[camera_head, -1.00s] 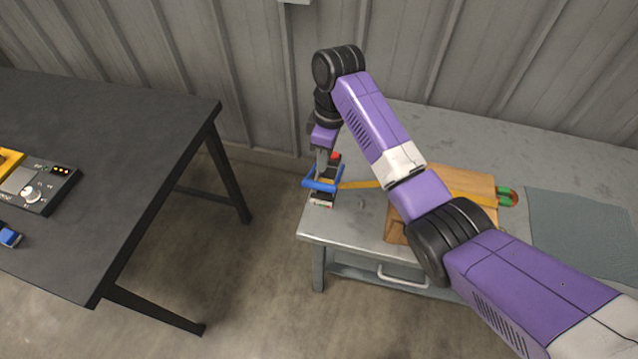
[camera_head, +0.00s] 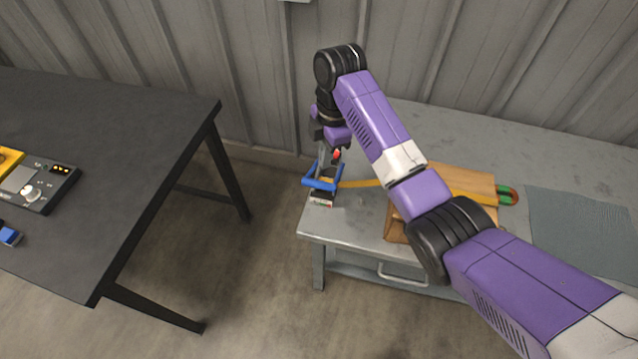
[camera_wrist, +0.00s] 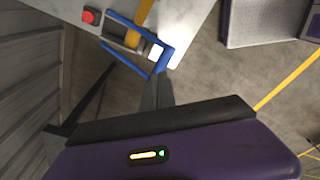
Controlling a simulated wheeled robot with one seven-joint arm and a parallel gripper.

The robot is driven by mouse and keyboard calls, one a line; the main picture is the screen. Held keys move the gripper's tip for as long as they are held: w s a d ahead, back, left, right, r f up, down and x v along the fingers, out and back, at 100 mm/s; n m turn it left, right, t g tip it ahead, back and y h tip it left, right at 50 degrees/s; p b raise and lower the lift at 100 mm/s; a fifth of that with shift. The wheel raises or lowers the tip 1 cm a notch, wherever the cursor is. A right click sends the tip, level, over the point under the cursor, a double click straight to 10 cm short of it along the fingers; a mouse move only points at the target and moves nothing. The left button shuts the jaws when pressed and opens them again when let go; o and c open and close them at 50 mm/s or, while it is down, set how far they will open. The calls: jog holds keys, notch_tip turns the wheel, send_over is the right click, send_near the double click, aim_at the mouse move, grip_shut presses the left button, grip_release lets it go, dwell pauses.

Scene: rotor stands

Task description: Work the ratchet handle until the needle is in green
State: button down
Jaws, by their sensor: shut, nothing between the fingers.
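The ratchet has a blue U-shaped handle (camera_head: 321,184) at the left end of the grey bench. It also shows in the wrist view (camera_wrist: 166,58). An orange strap (camera_head: 362,183) runs from the ratchet across a wooden block (camera_head: 462,180). A small white-and-red part (camera_head: 321,203) sits at the ratchet's near end; I cannot make out a needle on it. My gripper (camera_head: 321,172) is shut and empty, pointing down at the handle. In the wrist view, its fingertips (camera_wrist: 158,78) are close to the handle's outer bar; contact is unclear.
A red button-like part (camera_head: 337,154) is beside the ratchet. A green-and-red piece (camera_head: 508,195) is at the strap's far right end. A grey mat (camera_head: 585,230) lies at the bench's right. A dark table (camera_head: 110,140) with a control box (camera_head: 45,185) stands left, across an open floor gap.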

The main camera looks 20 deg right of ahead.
aim_at(323, 185)
jog(key=shift+f, duration=0.15)
jog(key=shift+a+f, duration=0.1)
jog(key=shift+f, duration=0.45)
jog(key=shift+a+f+b, duration=0.15)
jog(key=shift+f+b, duration=0.8)
jog(key=shift+f, duration=0.45)
jog(key=shift+a+f+b, duration=0.1)
jog(key=shift+f+b, duration=0.8)
jog(key=shift+f, duration=0.5)
jog(key=shift+f+b, duration=1.25)
jog(key=shift+f, duration=1)
jog(key=shift+d+r, duration=0.1)
